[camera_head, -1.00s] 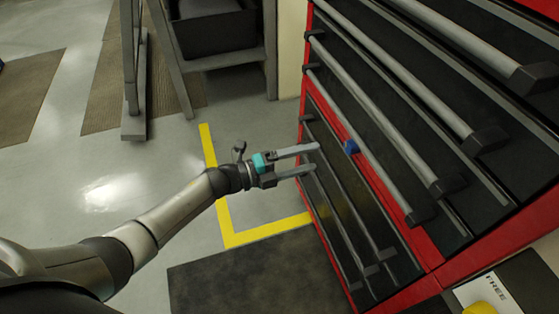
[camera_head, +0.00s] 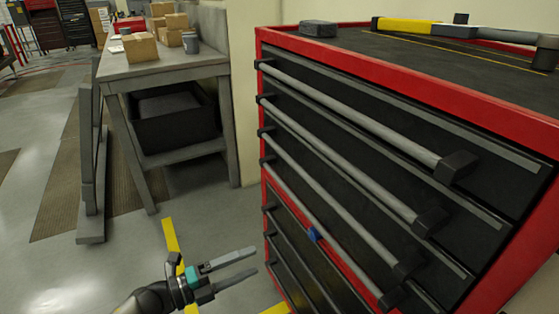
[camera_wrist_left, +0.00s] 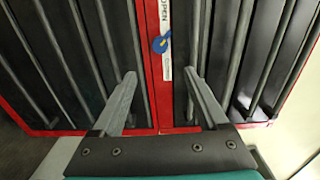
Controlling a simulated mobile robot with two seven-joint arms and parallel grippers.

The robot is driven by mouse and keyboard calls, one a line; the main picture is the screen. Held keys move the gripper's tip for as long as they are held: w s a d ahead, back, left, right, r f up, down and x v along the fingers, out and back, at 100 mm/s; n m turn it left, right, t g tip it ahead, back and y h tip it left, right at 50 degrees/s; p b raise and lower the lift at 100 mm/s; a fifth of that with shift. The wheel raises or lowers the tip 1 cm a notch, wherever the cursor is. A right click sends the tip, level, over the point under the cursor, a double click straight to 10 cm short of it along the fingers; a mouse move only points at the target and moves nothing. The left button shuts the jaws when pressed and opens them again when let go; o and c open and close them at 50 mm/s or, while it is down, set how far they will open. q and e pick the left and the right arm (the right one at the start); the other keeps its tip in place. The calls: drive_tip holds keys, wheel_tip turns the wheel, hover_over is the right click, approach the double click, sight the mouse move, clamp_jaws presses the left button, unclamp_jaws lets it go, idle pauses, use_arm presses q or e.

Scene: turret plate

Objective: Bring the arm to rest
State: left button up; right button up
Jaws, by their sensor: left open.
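My left gripper (camera_head: 243,270) is open and empty, low in the head view, just left of the lower drawers of the red tool cabinet (camera_head: 385,65). In the left wrist view its two fingers (camera_wrist_left: 160,100) are spread apart, with the dark drawer fronts and a red strip of the cabinet behind them. Nothing shows between the fingers. Most of my left arm is below the head view's edge. My right gripper is in neither view.
The cabinet has long grey bar handles (camera_head: 350,115) and a blue knob (camera_head: 314,234), which also shows in the wrist view (camera_wrist_left: 159,44). A workbench (camera_head: 165,65) with cardboard boxes stands behind on the left. Open floor (camera_head: 70,275) lies left of the gripper.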

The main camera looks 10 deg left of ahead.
use_arm(q)
drive_tip(key=s+a+f+n+y, duration=0.2)
drive_tip(key=a+f+n+y, duration=0.15)
drive_tip(key=f+n, duration=0.3)
drive_tip(key=s+a+f+n+y+p, duration=0.1)
drive_tip(key=s+a+f+n+y, duration=0.3)
drive_tip(key=f, duration=0.4)
drive_tip(key=s+a+f+n+y, duration=0.1)
drive_tip(key=a+f+n+y, duration=0.25)
drive_tip(key=f+n, duration=0.35)
drive_tip(key=s+f+n+g+y, duration=0.1)
drive_tip(key=s+f+n+g, duration=0.1)
drive_tip(key=s, duration=0.6)
drive_tip(key=s+f+n+g+y+p, duration=0.1)
drive_tip(key=s+f+n+g, duration=0.2)
drive_tip(key=s+f, duration=0.3)
drive_tip(key=s+f+n+g+y, duration=0.2)
drive_tip(key=s+f+n+g, duration=0.1)
drive_tip(key=s, duration=0.9)
wheel_tip(320, 180, down, 2)
drive_tip(key=shift+s+d+f+n, duration=0.1)
drive_tip(key=shift+s+d+n, duration=0.05)
drive_tip(key=shift+d+n, duration=0.3)
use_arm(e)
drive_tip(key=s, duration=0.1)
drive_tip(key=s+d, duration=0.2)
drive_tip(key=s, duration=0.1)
